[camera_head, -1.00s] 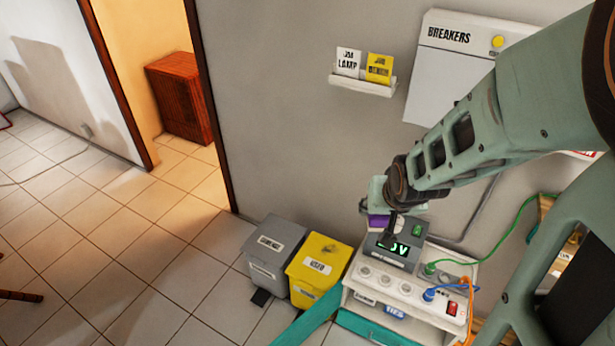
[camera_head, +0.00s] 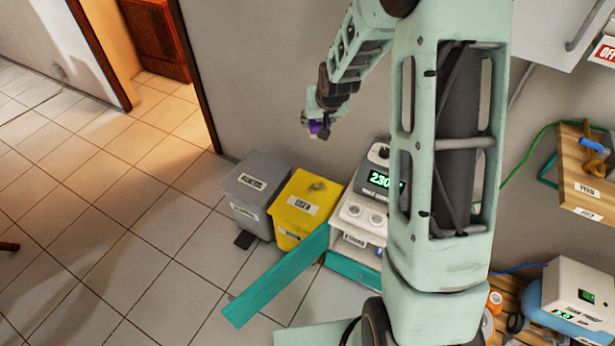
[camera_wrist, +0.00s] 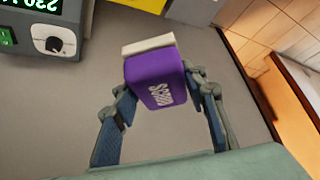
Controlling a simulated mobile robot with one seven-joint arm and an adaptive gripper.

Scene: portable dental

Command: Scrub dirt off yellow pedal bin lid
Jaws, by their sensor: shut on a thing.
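The yellow pedal bin (camera_head: 285,232) stands on the floor against the wall. Its closed lid (camera_head: 300,200) has a "USED" label and a dark dirt smudge (camera_head: 318,187) near the back. My gripper (camera_head: 318,128) is above and behind the bin, close to the wall and clear of the lid. It is shut on a purple scrubber (camera_wrist: 157,82) marked "SCRUB", with a pale pad along its far edge in the wrist view. Only a strip of the yellow bin (camera_wrist: 140,4) shows at the top of the wrist view.
A grey bin (camera_head: 255,178) stands left of the yellow one. A white cabinet (camera_head: 352,222) with a lit display unit (camera_head: 380,180) stands at its right. A teal board-like piece (camera_head: 275,278) slants across in front. Tiled floor (camera_head: 110,240) at left is open.

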